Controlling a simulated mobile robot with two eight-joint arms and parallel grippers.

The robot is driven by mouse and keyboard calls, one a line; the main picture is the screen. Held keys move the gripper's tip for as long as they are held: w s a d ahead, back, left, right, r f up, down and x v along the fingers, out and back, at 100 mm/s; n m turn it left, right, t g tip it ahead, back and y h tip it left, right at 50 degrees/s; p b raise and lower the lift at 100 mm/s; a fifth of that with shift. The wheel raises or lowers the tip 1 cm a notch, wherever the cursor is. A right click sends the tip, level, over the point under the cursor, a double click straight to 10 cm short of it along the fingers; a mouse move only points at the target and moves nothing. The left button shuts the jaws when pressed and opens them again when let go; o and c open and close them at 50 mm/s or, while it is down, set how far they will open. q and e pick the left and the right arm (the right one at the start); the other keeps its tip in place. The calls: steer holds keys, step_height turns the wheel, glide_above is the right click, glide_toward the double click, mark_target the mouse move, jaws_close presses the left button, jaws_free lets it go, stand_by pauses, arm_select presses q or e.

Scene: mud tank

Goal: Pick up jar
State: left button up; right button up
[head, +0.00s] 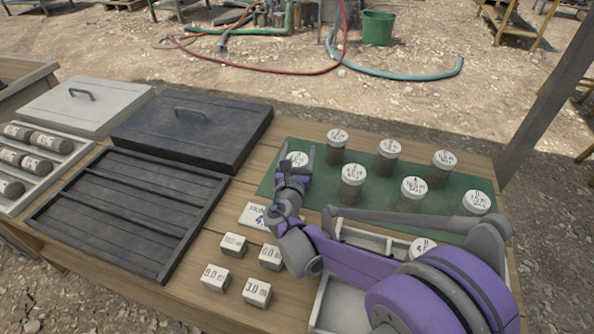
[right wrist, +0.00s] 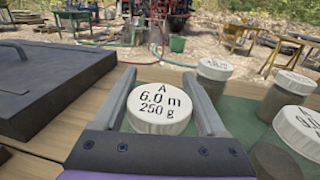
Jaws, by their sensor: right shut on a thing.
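A jar with a white lid (head: 297,158) is at the left end of the green mat (head: 318,196). In the right wrist view its lid (right wrist: 160,104) reads "A 6.0 m 250 g". My right gripper (head: 294,168) is shut on this jar, with one finger on each side of the lid. The gripper and lid hide the jar's body, and I cannot tell whether its base touches the mat. Other white-lidded jars of brown contents stand upright on the mat, among them one jar (head: 352,184) just to the right. My left gripper is not in view.
A black slatted tray (head: 128,215) and a dark lid with a handle (head: 190,122) lie left of the mat. Several white labelled blocks (head: 257,292) sit in front. A pale tray (head: 330,300) holding a jar is partly behind my right arm.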

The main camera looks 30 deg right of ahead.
jaws_close()
